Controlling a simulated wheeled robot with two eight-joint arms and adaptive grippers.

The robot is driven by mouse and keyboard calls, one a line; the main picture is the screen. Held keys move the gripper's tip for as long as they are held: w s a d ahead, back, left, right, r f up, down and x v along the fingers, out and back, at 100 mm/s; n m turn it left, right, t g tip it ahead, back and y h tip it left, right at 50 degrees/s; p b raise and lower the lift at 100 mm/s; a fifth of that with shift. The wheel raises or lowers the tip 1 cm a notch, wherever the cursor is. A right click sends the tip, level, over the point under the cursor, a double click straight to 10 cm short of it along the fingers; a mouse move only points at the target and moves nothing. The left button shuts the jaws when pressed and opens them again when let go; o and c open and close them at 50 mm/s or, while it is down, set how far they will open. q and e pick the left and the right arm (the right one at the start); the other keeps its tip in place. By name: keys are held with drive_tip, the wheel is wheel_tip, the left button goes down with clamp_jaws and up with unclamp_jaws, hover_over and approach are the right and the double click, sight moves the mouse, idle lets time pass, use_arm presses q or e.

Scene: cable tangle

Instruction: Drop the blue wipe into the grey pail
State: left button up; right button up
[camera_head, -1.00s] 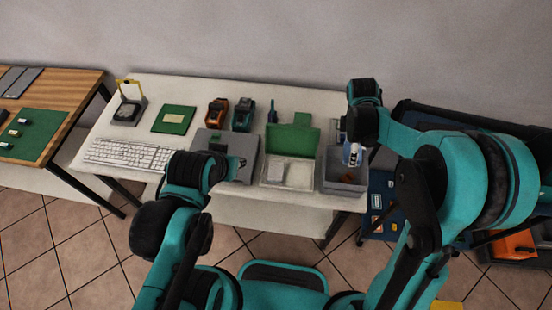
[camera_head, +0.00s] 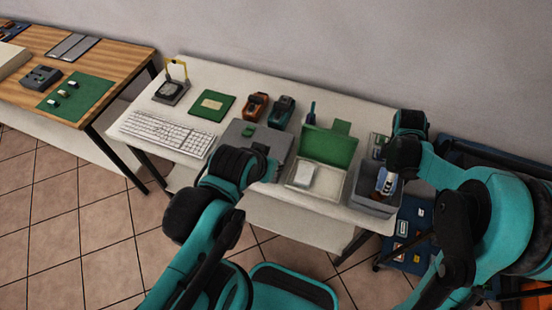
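The grey pail (camera_head: 367,206) is an open-topped grey bin at the right end of the white table. A small blue and white item (camera_head: 385,181), which may be the blue wipe, shows at the pail's opening. I cannot tell whether it is held or lies inside. My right gripper (camera_head: 388,172) points down over the pail; its fingers are too small and covered to read. My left gripper (camera_head: 264,165) hangs in front of the grey case (camera_head: 248,138), near the table's front edge. Its finger opening is not clear.
An open green-lidded box (camera_head: 329,146) stands left of the pail. A keyboard (camera_head: 168,133), a green board (camera_head: 211,104) and orange (camera_head: 255,105) and dark green (camera_head: 281,112) devices lie further left. A wooden table (camera_head: 105,60) stands at the far left.

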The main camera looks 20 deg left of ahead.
drive_tip(key=o, duration=1.3)
drive_tip(key=shift+c, duration=0.2)
wheel_tip(320, 180, up, 12)
drive_tip(key=a, duration=0.1)
drive_tip(key=shift+a, duration=0.4)
drive_tip(key=s+d+m+t+y+b, duration=0.1)
drive_tip(key=s+d+m+t, duration=0.1)
drive_tip(key=s+m, duration=0.6)
drive_tip(key=s+d+f+m+t+b, duration=0.1)
drive_tip(key=s+d+m+t, duration=0.1)
drive_tip(key=s+m+t, duration=0.3)
drive_tip(key=s+m, duration=0.4)
drive_tip(key=m, duration=0.1)
drive_tip(key=shift+d+y+b, duration=0.35)
drive_tip(key=shift+d+y, duration=0.05)
